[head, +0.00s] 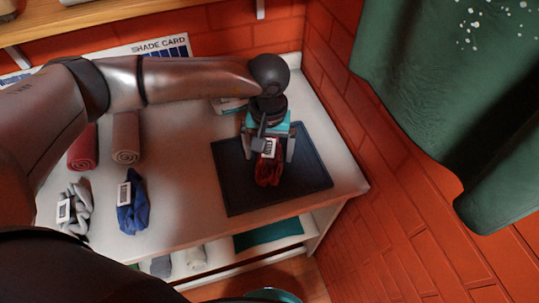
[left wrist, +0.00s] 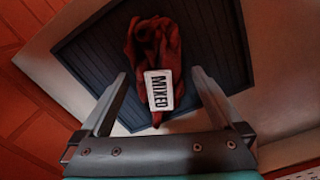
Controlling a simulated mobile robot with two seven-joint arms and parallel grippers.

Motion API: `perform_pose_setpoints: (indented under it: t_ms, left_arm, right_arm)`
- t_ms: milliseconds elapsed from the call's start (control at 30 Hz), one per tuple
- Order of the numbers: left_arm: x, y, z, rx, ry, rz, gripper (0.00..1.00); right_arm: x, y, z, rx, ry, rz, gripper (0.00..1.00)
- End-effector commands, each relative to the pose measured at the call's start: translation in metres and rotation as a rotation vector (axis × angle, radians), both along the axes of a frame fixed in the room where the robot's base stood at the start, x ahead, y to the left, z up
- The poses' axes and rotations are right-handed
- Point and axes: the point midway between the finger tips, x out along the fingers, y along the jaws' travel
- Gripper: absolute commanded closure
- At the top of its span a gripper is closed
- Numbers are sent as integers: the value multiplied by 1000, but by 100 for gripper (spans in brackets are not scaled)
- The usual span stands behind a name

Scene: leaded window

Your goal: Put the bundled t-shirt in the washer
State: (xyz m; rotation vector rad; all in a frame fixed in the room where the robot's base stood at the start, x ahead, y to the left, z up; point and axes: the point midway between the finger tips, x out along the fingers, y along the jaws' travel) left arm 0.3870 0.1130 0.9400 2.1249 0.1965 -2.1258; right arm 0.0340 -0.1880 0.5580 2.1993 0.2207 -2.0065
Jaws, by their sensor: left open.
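A dark red cloth bundle (head: 268,172) with a white tag lies on a dark ribbed tray (head: 232,190) on the white counter. In the left wrist view the bundle (left wrist: 150,45) shows its tag reading "MIXED". My left gripper (head: 268,158) is open above the tray, its fingers on either side of the bundle's near part. I cannot tell whether they touch it. A blue bundle (head: 133,212) and a grey bundle (head: 77,212), each tagged, lie at the counter's front left. I cannot tell which bundle is the t-shirt. No washer is recognisable. My right gripper is not in view.
Rolled towels, red (head: 83,150) and brown (head: 126,140), lie behind the tagged bundles. A brick wall (head: 385,190) and green cloth (head: 430,70) stand at the right. A shelf below the counter holds more items. A teal rim (head: 272,295) shows at the bottom.

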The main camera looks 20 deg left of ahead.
Motion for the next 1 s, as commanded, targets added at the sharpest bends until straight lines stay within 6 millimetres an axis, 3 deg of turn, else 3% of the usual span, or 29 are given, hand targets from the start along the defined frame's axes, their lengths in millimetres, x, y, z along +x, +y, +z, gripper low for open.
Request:
perform_pose_setpoints:
  t_ms: [167, 433, 1000]
  left_arm:
    - [0, 0, -21, 1, 2, 0, 0]
    - [0, 0, -23, -1, -1, 0, 0]
    - [0, 0, -23, -1, -1, 0, 64]
  right_arm:
    - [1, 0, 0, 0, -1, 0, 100]
    - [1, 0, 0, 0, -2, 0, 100]
    - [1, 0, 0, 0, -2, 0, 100]
